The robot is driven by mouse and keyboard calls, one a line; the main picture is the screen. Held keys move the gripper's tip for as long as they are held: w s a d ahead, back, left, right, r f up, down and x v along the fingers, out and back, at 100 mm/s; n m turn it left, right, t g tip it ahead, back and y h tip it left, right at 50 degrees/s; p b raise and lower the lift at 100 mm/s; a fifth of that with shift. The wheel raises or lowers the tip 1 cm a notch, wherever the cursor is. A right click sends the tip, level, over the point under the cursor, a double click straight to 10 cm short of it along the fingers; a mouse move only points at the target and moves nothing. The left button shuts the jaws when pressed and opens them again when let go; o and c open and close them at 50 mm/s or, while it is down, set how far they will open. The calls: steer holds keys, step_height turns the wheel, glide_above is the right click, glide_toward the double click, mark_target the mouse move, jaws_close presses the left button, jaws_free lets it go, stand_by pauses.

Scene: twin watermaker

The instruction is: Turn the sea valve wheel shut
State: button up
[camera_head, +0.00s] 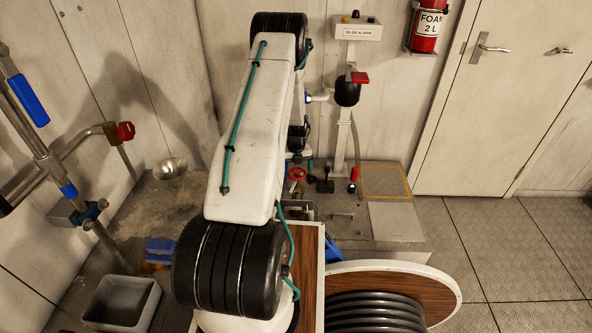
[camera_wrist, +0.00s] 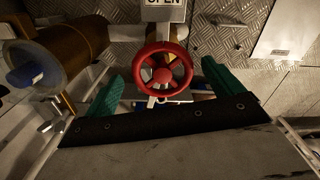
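The red valve wheel (camera_wrist: 163,70) shows in the wrist view, round with spokes and a red hub, below a plate reading OPEN (camera_wrist: 163,9). My gripper (camera_wrist: 160,82) is open, with one green finger to the left of the wheel and one to the right. Gaps show between both fingers and the rim, and nothing is held. How deep the wheel sits between the fingers is hard to tell. In the head view a small red wheel (camera_head: 296,174) shows low beside my arm, which hides most of my gripper there.
A brass-coloured cylinder (camera_wrist: 72,45) stands close left of the wheel in the wrist view. In the head view, a red-handled lever (camera_head: 353,180) and black lever (camera_head: 325,181) stand right of the small wheel. A red-knobbed pipe (camera_head: 92,138) is at left. Floor at right is clear.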

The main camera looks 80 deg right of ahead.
mark_target(297, 172)
steer(key=shift+s, duration=0.1)
steer(key=shift+r, duration=0.15)
step_height(297, 172, up, 8)
steer(key=shift+f, duration=0.25)
stand_by(0.6)
